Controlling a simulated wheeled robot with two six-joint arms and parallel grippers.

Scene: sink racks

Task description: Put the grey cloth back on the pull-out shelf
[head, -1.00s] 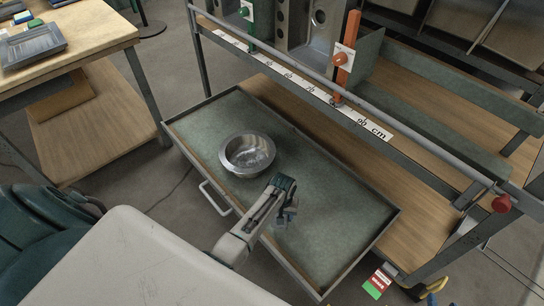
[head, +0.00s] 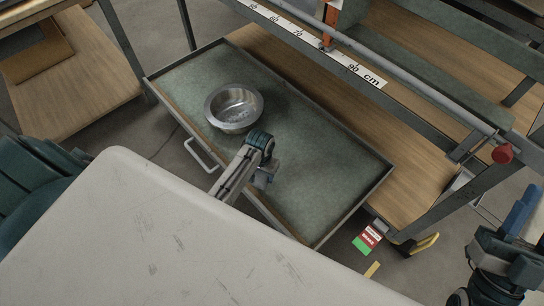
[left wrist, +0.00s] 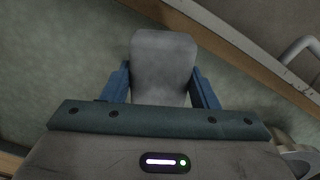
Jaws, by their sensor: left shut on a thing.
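The grey cloth (left wrist: 163,62) shows in the left wrist view as a folded grey block between the blue fingers of my left gripper (left wrist: 163,88). In the head view my left gripper (head: 266,174) is over the pull-out shelf (head: 325,165), a green-grey tray with a metal rim. The gripper is shut on the cloth, which is mostly hidden there by the gripper. I cannot tell whether the cloth touches the shelf. My right gripper (head: 518,215) is at the right edge of the head view, away from the shelf; its opening is unclear.
A metal bowl (head: 234,107) stands on the shelf, left of and behind my left gripper. The shelf's right part is bare. A rail with a centimetre scale (head: 335,58) runs along behind it. A yellow-handled tool (head: 424,243) lies on the floor at right.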

